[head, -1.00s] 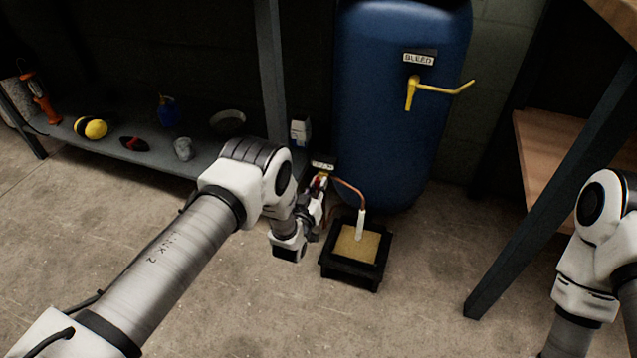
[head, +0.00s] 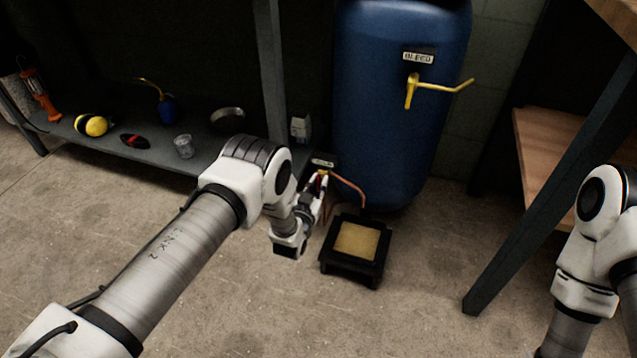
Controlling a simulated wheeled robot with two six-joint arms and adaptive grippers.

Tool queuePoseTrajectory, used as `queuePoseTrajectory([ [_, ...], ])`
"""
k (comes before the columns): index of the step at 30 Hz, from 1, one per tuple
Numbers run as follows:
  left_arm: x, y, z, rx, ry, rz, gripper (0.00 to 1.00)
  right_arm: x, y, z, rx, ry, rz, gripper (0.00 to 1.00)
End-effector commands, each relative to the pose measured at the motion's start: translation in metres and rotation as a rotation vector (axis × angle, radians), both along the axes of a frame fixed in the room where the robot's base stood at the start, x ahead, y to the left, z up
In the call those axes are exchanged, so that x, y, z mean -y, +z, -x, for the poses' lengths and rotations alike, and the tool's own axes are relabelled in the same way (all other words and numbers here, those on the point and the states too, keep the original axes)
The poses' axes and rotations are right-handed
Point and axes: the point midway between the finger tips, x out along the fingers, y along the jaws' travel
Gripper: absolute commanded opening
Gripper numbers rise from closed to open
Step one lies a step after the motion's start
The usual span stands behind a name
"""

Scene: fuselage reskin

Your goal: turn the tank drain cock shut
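The blue tank (head: 392,120) stands upright at the back. Its drain cock (head: 323,173) is a small fitting with a bit of red and yellow, low at the tank's left side under a small label. A copper pipe (head: 348,185) bends from it toward the black drain tray (head: 350,272), and no white stream shows at the pipe's end. My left gripper (head: 319,187) is at the cock, its fingers partly covering it. I cannot tell how far the fingers are closed or the exact handle angle. My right arm shows at the right edge, its gripper out of view.
A yellow bleed lever (head: 440,88) sticks out from the tank's front. A low shelf (head: 155,155) at the left holds a yellow-black object (head: 91,126), a cup (head: 184,146) and a bowl (head: 228,118). A dark table leg (head: 550,190) slants at the right. The front floor is clear.

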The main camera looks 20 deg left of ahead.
Motion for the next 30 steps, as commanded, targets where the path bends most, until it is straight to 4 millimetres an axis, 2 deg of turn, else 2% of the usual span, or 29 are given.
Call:
queuePoseTrajectory([
  [9, 0.0, 0.0, 0.0, 0.001, 0.0, 0.001, 0.35, 0.0, 0.0, 0.0, 0.0, 0.0, 0.0, 0.4],
  [12, 0.0, 0.0, 0.006, 0.0, 0.0, 0.001, 0.35, 0.0, 0.0, 0.0, 0.0, 0.0, 0.0, 0.4],
  [17, -0.001, -0.001, 0.036, -0.003, -0.001, 0.0, 0.35, 0.0, 0.0, 0.0, 0.0, 0.0, 0.0, 0.4],
  [24, -0.003, -0.001, 0.097, -0.004, 0.0, 0.0, 0.35, 0.0, 0.0, 0.0, 0.0, 0.0, 0.0, 0.4],
  [27, -0.004, -0.001, 0.113, -0.002, 0.0, 0.0, 0.35, 0.0, 0.0, 0.0, 0.0, 0.0, 0.0, 0.4],
  [30, -0.004, 0.0, 0.12, 0.0, 0.0, 0.0, 0.35, 0.0, 0.0, 0.0, 0.0, 0.0, 0.0, 0.4],
])
